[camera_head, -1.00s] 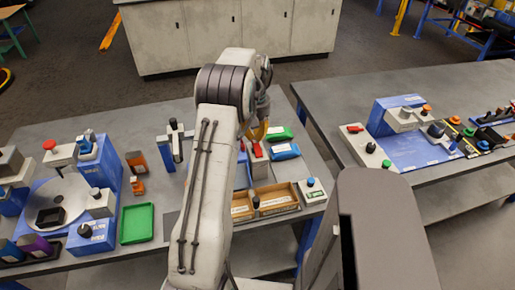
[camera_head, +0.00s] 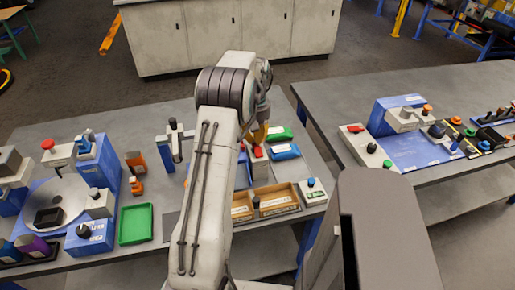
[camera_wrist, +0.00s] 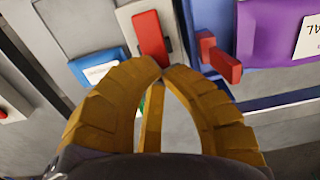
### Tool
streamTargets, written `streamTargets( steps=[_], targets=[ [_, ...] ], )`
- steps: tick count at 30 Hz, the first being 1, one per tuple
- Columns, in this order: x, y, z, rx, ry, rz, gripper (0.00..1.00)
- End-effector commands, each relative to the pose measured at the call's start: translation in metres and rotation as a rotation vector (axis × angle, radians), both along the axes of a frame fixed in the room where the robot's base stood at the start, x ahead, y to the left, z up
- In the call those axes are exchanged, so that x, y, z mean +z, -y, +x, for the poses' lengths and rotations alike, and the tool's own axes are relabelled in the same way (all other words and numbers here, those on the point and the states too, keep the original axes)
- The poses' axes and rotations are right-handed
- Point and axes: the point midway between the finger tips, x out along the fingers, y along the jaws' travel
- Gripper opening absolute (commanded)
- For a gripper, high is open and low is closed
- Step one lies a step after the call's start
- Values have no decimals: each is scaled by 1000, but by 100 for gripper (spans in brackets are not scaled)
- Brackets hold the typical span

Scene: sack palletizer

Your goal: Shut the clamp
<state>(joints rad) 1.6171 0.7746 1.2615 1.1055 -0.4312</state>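My yellow-fingered gripper (camera_wrist: 166,72) has its fingertips together, with no object seen between them. In the wrist view the tips are just below a red handle (camera_wrist: 150,36) on a pale plate; I cannot tell whether they touch it. A second red lever (camera_wrist: 220,60) sticks out to the right of the tips, beside a purple block. I cannot tell which red part belongs to the clamp. In the head view my gripper (camera_head: 260,136) points down over the table by a red part (camera_head: 257,152), and my arm hides much of the area to its left.
A blue block (camera_head: 284,151) and a green block (camera_head: 279,133) lie right of my gripper. Wooden trays (camera_head: 276,201) stand in front. A post-like device (camera_head: 175,140) stands left of my arm. A green tray (camera_head: 135,224) sits further left. The back of the table is clear.

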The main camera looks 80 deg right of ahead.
Motion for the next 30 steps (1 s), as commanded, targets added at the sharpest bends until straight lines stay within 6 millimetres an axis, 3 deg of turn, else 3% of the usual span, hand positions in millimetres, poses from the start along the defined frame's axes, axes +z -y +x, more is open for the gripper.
streamTargets(
  steps=[22, 30],
  targets=[
    [-11, 0, 0, 0, 0, 2, 0],
    [-5, -1, 0, 0, 0, 3, 0]
  ],
)
